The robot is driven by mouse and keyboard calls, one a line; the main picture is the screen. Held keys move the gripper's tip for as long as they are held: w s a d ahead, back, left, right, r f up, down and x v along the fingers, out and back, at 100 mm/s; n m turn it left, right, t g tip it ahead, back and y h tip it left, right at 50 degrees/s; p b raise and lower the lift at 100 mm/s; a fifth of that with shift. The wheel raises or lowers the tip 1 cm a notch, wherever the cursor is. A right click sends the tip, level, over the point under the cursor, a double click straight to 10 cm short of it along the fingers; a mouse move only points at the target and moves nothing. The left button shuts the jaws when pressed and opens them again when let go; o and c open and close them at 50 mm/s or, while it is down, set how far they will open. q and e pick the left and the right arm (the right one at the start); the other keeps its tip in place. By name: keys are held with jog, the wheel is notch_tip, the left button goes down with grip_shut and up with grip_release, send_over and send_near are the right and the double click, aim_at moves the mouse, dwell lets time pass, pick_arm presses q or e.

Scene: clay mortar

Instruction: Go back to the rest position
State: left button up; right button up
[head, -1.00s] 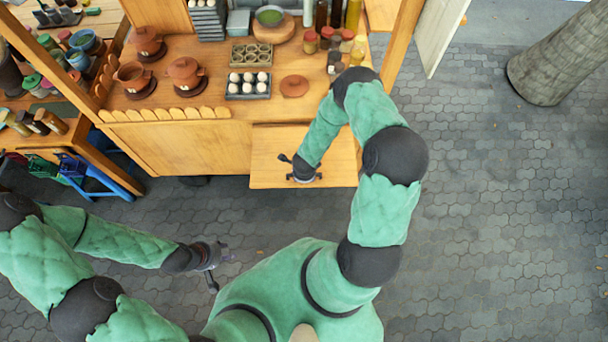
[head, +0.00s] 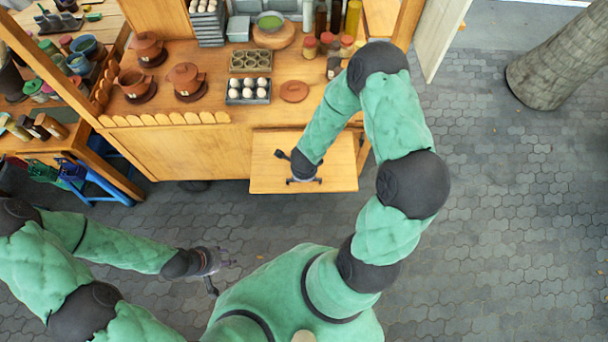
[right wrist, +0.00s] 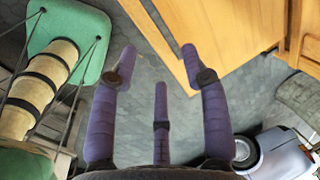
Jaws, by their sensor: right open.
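My left gripper (head: 220,275) hangs over the grey paving in front of the cart, left of my body in the head view. Its fingers look spread, with nothing between them. My right gripper (head: 300,170) is above the small wooden side shelf (head: 265,181) at the front of the cart, partly hidden by its own wrist. In the right wrist view its purple fingers (right wrist: 160,58) are wide apart and empty, with paving showing between them.
The wooden cart (head: 185,150) holds clay pots (head: 187,77), an egg tray (head: 248,98), a clay lid (head: 294,91), a green bowl (head: 270,20) and jars. Blue stools (head: 100,188) stand at left. A trunk-like pillar (head: 555,70) stands at right. Paving (head: 500,220) is clear on the right.

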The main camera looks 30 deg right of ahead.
dwell(0.5)
jog(key=s+a+f+n+g+y+b, duration=0.1)
jog(key=s+a+f+n+y+b, duration=0.1)
jog(key=s+a+f+n+b, duration=0.3)
jog(key=s+a+f+n+g+y+b, duration=0.1)
jog(key=s+a+f+n+y+b, duration=0.2)
jog(key=a+f+n+b, duration=0.9)
notch_tip(320, 180, down, 6)
jog(key=s+n+b, duration=0.2)
jog(key=n, duration=0.3)
jog(key=shift+y+b, duration=0.3)
jog(key=shift+b, duration=0.1)
jog(key=shift+r, duration=0.1)
jog(key=shift+c, duration=0.7)
jog(key=shift+w+a, duration=0.1)
